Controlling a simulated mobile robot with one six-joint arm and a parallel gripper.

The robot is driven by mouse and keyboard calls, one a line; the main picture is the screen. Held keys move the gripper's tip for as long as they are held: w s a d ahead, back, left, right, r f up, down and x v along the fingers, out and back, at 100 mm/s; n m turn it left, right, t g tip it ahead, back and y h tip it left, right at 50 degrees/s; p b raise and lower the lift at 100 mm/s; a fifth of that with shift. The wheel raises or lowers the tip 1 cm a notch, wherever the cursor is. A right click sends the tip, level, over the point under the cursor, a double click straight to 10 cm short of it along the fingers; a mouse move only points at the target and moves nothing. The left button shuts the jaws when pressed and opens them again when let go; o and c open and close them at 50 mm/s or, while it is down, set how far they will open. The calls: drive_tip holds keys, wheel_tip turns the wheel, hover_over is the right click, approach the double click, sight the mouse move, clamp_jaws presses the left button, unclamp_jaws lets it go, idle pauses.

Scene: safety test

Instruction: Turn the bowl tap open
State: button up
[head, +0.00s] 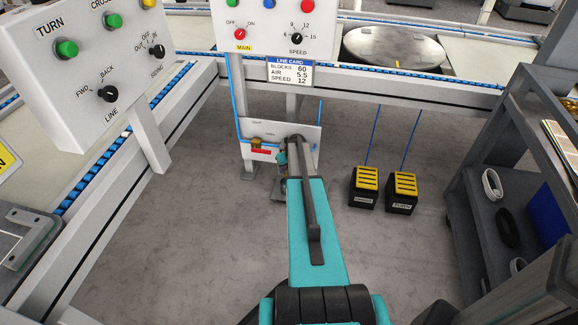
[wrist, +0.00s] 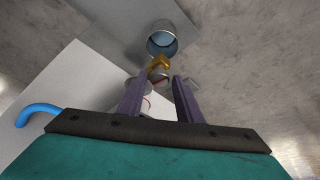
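In the wrist view a brass-coloured tap lever (wrist: 157,64) sits just beyond my fingertips, on a small pale fitting (wrist: 158,75). My gripper (wrist: 157,82) is open, one finger to each side of this fitting. I cannot tell whether either finger touches it. Behind the lever is a grey round cup-like part (wrist: 167,38) with a blue inside. In the head view my arm reaches to a white panel (head: 308,132) under the line, and my gripper is mostly hidden there. A brass fitting (head: 257,144) shows on the panel's left; I cannot tell whether it is the same tap.
A red label (head: 262,153) and a blue hose (head: 239,105) are on the panel. Two black-and-yellow pedals (head: 364,188) (head: 401,193) stand on the floor to the right. A dark shelf rack (head: 500,185) is at far right. Control boxes (head: 85,75) (head: 272,28) stand above.

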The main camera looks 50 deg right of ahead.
drive_tip(key=p+v, duration=0.2)
drive_tip(key=v, duration=1.1)
drive_tip(key=shift+s+r+p, duration=0.2)
drive_tip(key=shift+r+p, duration=0.15)
